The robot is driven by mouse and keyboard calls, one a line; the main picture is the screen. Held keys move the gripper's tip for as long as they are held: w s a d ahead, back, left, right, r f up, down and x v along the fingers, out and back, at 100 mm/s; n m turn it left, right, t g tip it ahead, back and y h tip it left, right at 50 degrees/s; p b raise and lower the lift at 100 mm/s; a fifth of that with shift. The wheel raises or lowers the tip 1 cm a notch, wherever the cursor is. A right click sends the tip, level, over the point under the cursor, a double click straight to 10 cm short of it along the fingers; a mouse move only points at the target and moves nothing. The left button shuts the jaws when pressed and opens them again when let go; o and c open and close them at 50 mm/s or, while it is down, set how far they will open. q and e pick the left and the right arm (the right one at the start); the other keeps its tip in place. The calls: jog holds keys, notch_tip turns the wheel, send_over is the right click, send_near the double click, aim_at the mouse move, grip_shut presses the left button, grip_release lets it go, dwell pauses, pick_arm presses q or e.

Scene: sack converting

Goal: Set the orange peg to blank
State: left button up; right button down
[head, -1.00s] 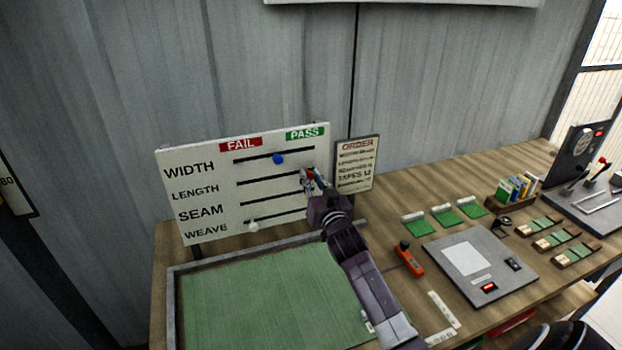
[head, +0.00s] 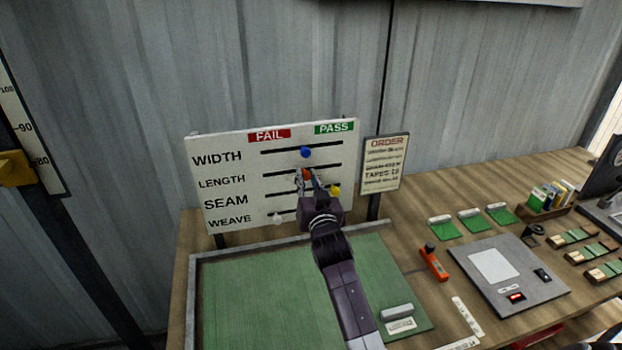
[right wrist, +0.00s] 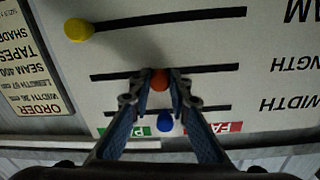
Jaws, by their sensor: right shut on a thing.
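The white board (head: 230,165) has slots labelled WIDTH, LENGTH, SEAM and WEAVE, with FAIL (head: 269,135) and PASS (head: 334,127) tags on top. The orange peg (head: 306,174) is in the LENGTH slot, near its middle, between the two tags. My right gripper (head: 309,180) is shut on it; the right wrist view shows the orange peg (right wrist: 160,79) between the fingertips. The blue peg (head: 306,152) is near the middle of the WIDTH slot. The yellow peg (head: 335,190) is at the right end of SEAM. The white peg (head: 278,218) is left in WEAVE. My left gripper is not in view.
An order card (head: 384,163) stands right of the board. A green-floored tray (head: 194,290) lies below it. An orange-red tool (head: 434,262), a grey scale (head: 508,272) and green pads (head: 471,220) are on the wooden table to the right.

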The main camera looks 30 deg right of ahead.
jog(key=c, duration=1.8)
grip_release()
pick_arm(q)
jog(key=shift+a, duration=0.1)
pick_arm(e)
jog(key=shift+o, duration=0.2)
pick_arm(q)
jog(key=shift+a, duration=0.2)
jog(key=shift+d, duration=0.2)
pick_arm(e)
jog(key=v, duration=1.2)
